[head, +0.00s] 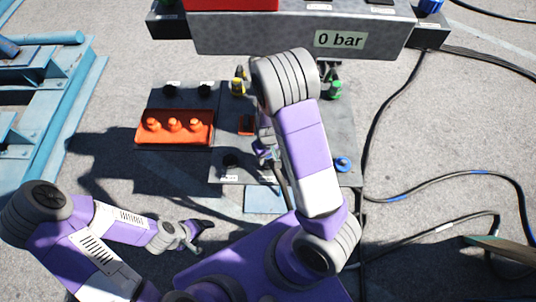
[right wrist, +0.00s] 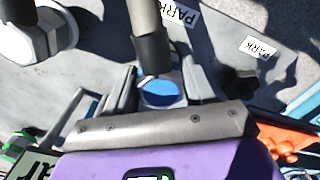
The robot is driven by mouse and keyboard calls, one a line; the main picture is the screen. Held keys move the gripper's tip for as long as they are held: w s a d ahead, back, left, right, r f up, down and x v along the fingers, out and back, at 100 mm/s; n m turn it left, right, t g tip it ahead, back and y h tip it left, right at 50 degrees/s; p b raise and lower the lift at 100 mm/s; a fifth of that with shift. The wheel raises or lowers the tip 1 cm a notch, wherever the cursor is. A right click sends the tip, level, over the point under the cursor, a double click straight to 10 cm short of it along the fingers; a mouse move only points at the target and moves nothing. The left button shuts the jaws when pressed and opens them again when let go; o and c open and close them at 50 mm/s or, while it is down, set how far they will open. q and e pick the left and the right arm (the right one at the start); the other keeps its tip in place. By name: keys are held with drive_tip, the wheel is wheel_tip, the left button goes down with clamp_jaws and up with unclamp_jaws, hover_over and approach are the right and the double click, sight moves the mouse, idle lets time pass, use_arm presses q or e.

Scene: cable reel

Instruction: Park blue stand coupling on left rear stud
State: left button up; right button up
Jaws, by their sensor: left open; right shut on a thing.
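My right gripper (head: 266,150) is low over the front part of the dark stand plate (head: 217,166), partly hidden by its own arm in the head view. In the right wrist view its fingers (right wrist: 160,90) are shut on the blue coupling (right wrist: 163,91), which shows a blue disc under a black collar and hose (right wrist: 147,35). A black stud (right wrist: 240,82) with a PARK label is apart from the coupling; it also shows in the head view (head: 231,160). Two more black studs (head: 170,90) (head: 205,90) are at the plate's back left. My left gripper (head: 203,236) is open and empty.
An orange block with several knobs (head: 174,127) sits on the stand's left. A yellow coupling (head: 238,86), a green one (head: 335,89) and a blue round fitting (head: 342,164) are nearby. The grey "0 bar" box (head: 300,35) stands behind. Black hoses (head: 372,130) lie at the right.

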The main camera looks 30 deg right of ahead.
drive_tip(key=shift+f+b, duration=0.3)
drive_tip(key=shift+f, duration=0.15)
idle(0.4)
drive_tip(key=o, duration=1.2)
drive_tip(key=shift+o, duration=0.2)
drive_tip(key=shift+r+p, duration=1.7)
drive_tip(key=shift+r, duration=2.1)
